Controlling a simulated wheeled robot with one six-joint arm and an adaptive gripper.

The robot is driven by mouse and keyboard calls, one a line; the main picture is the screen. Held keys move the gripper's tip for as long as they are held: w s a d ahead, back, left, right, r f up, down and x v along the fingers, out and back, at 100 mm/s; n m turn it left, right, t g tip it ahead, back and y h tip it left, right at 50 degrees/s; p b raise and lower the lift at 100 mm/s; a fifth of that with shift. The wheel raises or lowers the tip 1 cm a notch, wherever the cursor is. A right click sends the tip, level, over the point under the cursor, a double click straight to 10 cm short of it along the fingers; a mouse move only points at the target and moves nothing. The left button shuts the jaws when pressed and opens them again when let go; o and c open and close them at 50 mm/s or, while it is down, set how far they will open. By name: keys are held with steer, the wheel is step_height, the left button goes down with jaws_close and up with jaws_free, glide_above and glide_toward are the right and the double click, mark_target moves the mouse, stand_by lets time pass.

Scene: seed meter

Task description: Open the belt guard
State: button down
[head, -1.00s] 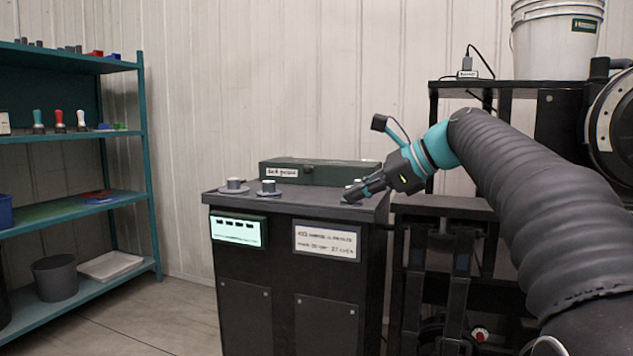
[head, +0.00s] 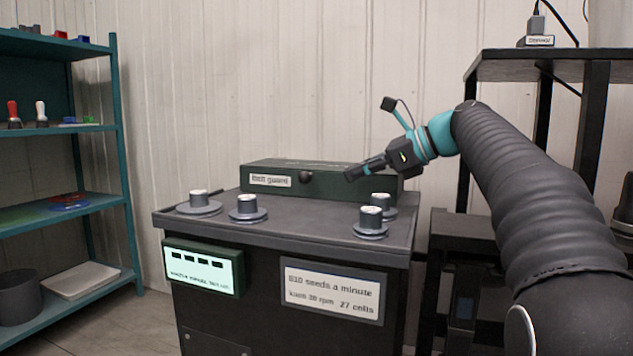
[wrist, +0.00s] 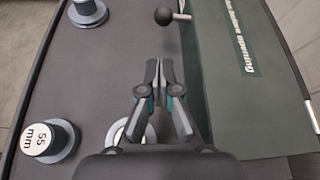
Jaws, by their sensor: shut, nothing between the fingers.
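The belt guard (head: 222,180) is a long, low dark green box at the back of the bench top, with a white label on its front. It appears closed. A round black knob (head: 305,177) stands out from its front face. In the wrist view the knob (wrist: 164,16) sits on a pale stem, ahead of my gripper (wrist: 157,64). The green guard (wrist: 245,110) runs along the right of that view. In the head view my gripper (head: 350,175) is right of the knob, in front of the guard. Its fingers are shut, empty and apart from the knob.
Several grey capped cylinders on round bases stand on the bench top (head: 300,215); one (wrist: 45,142) is marked 55 mm. One ring (wrist: 132,130) is partly hidden under my gripper. A lit display (head: 203,268) and a sign (head: 332,291) are on the bench front. Teal shelves (head: 118,150) stand left.

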mark_target(316, 204)
steer(key=shift+w+a, duration=0.1)
steer(key=shift+w, duration=0.3)
steer(key=shift+w+a+f, duration=0.15)
steer(key=shift+w+a, duration=0.1)
steer(key=b+x, duration=0.2)
steer(key=x, duration=0.7)
steer(key=shift+a, duration=0.1)
